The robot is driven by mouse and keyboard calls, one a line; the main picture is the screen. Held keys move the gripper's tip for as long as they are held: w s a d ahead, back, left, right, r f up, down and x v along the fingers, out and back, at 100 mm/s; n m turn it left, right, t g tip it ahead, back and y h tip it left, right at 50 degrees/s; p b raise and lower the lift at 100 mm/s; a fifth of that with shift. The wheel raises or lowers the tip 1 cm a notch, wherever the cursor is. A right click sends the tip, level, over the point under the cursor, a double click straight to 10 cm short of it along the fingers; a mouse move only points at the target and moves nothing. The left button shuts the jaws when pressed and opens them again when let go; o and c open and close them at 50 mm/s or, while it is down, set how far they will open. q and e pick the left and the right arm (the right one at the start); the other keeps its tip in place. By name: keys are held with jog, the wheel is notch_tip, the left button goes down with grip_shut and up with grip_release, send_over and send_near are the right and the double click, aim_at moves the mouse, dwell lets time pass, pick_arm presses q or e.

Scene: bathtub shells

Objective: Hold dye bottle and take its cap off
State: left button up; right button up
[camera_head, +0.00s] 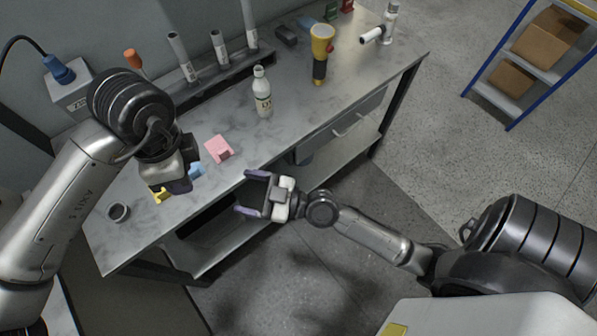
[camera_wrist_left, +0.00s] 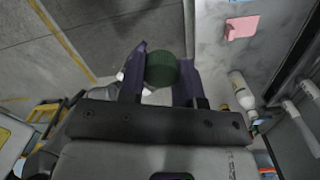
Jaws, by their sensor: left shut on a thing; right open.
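My left gripper (camera_head: 180,186) is over the left part of the bench, mostly hidden behind its own wrist in the head view. In the left wrist view its purple fingers are shut on a dark green, ribbed, round thing (camera_wrist_left: 161,69) that looks like a cap. Whether a bottle body is joined to it is hidden. A white bottle (camera_head: 263,102) with a dark-lettered label stands upright further back on the bench, apart from both grippers. It also shows in the left wrist view (camera_wrist_left: 241,90). My right gripper (camera_head: 254,194) is open and empty off the bench's front edge.
A pink block (camera_head: 219,149), a blue piece (camera_head: 195,170) and a yellow piece (camera_head: 159,195) lie near my left gripper. A small grey cup (camera_head: 119,212) stands at the left. A yellow flashlight (camera_head: 320,55) stands right of the bottle. Upright tubes (camera_head: 219,47) line the back.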

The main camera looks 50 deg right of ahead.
jog(key=s+f+g+h, duration=0.3)
jog(key=s+f+g, duration=0.5)
jog(key=s+f, duration=0.15)
jog(key=s+d+f+m+g+h, duration=0.4)
jog(key=s+d+m+g+h, duration=0.1)
jog(key=s, duration=0.5)
jog(key=d+h, duration=0.1)
jog(key=d, duration=0.1)
jog(key=shift+s+d+f+m+h, duration=0.2)
jog(key=shift+d+f+m+h, duration=0.1)
jog(key=shift+d+f+h, duration=0.1)
